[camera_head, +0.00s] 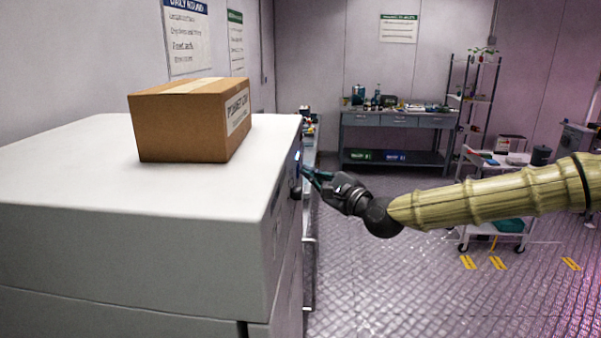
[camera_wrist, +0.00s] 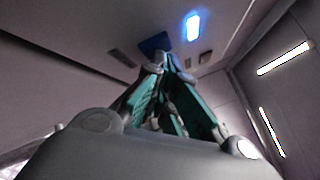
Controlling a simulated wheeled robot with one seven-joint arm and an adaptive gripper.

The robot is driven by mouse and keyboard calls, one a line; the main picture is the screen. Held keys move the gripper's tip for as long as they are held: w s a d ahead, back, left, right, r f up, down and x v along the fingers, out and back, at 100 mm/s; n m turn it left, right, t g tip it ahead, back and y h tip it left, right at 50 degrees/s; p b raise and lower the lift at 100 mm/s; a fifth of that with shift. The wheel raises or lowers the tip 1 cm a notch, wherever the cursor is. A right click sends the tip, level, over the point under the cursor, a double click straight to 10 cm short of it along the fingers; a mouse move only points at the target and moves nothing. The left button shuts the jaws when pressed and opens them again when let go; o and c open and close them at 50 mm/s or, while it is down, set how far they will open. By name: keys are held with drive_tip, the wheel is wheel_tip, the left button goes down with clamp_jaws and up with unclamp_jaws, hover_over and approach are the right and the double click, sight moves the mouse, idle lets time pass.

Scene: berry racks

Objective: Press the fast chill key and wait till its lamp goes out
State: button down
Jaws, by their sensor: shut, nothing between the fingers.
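A white cabinet (camera_head: 165,240) stands at the left, and my gripper (camera_head: 304,170) is at its right-hand face, fingers pointing at it. In the wrist view a blue-white lamp (camera_wrist: 193,26) glows on this face. A dark blue square (camera_wrist: 154,43) sits left of the lamp, just beyond my closed fingertips (camera_wrist: 168,58). I cannot read a label on it, and cannot tell which part is the fast chill key. Whether the fingertips touch the face is also unclear. My gripper is shut and empty.
A cardboard box (camera_head: 190,120) sits on the cabinet top. A grey workbench (camera_head: 395,121) with small items stands at the back. A white cart (camera_head: 505,158) and a wire rack (camera_head: 478,95) are to the right. The floor beside the cabinet is open.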

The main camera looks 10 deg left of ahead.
drive_tip(key=shift+d+b, duration=0.3)
drive_tip(key=shift+d, duration=0.55)
drive_tip(key=shift+d+b, duration=1)
drive_tip(key=shift+d, duration=1.5)
